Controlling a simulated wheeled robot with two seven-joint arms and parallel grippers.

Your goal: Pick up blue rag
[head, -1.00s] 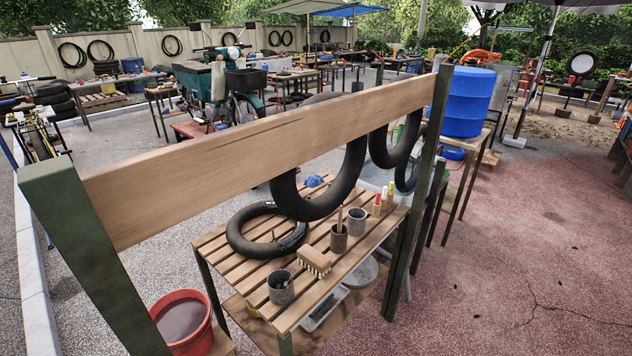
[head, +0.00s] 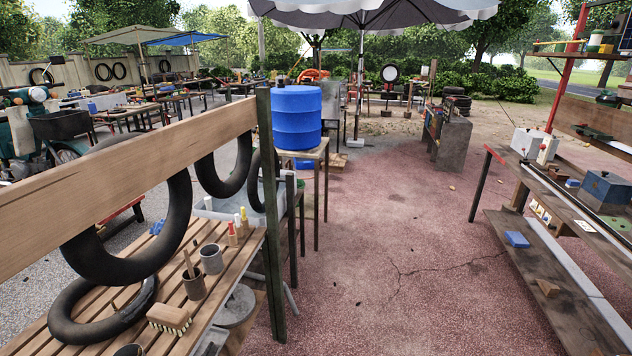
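A small crumpled blue thing, which looks like a blue rag (head: 157,228), lies on the slatted wooden table (head: 232,263) at the lower left. It is at the table's far side, and the hanging black tube partly hides it. A flat blue block-like item (head: 517,239) lies on the lower shelf of the bench at the right; I cannot tell what it is. Neither of my grippers is in view.
A wooden beam (head: 130,168) with hanging tubes stands in front of the slatted table. A brush (head: 169,318) and cups (head: 211,259) sit on that table. A blue barrel (head: 297,118) stands behind it. The cracked reddish pavement (head: 400,240) in the middle is clear.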

